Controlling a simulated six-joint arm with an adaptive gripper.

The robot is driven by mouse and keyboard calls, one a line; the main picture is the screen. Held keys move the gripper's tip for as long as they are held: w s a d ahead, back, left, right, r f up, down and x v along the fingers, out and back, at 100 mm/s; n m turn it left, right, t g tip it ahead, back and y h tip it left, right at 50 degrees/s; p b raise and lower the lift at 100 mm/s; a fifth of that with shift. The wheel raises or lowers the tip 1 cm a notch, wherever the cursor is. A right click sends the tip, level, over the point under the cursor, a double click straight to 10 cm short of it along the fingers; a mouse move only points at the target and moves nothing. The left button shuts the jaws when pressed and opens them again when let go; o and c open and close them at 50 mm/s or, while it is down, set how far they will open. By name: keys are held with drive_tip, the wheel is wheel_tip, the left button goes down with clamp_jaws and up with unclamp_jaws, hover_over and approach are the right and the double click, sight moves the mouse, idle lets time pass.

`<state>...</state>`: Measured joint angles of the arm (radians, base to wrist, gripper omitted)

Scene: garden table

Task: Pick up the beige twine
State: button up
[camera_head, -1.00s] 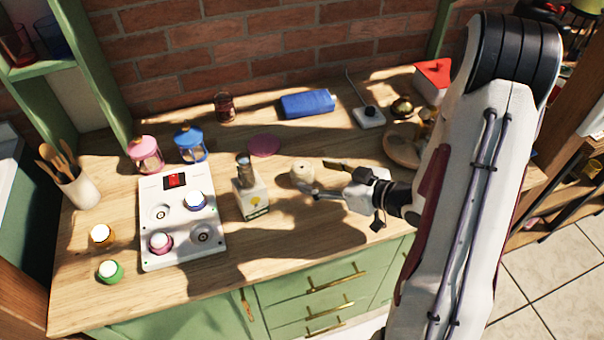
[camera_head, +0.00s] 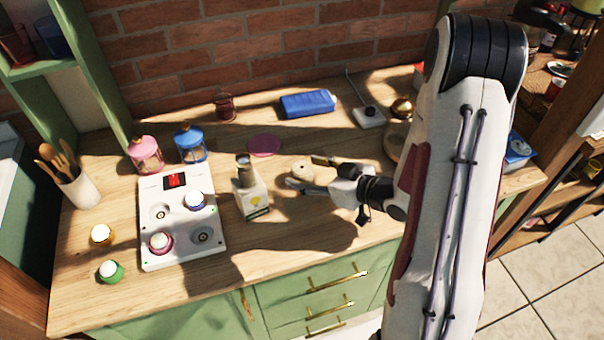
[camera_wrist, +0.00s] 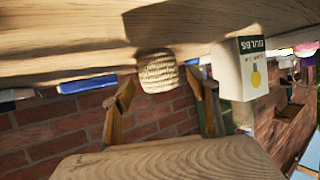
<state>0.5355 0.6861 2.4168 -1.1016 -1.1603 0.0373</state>
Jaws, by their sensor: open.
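The beige twine (camera_head: 302,172) is a small ball of cord standing on the wooden table, right of the bulb box. My gripper (camera_head: 305,172) is open and low over the table, with its fingertips reaching to the twine, one on the far side and one on the near side. In the wrist view, which appears upside down, the wound twine (camera_wrist: 158,72) shows between the two spread fingers of my gripper (camera_wrist: 159,84). I cannot tell whether either finger touches it.
The bulb box (camera_head: 252,198) stands close left of the twine, and it also shows in the wrist view (camera_wrist: 240,68). A pink disc (camera_head: 264,145) and a blue case (camera_head: 307,103) lie behind. A white panel (camera_head: 180,220) is farther left.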

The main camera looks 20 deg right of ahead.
drive_tip(key=shift+x, duration=1)
drive_tip(key=c, duration=1.3)
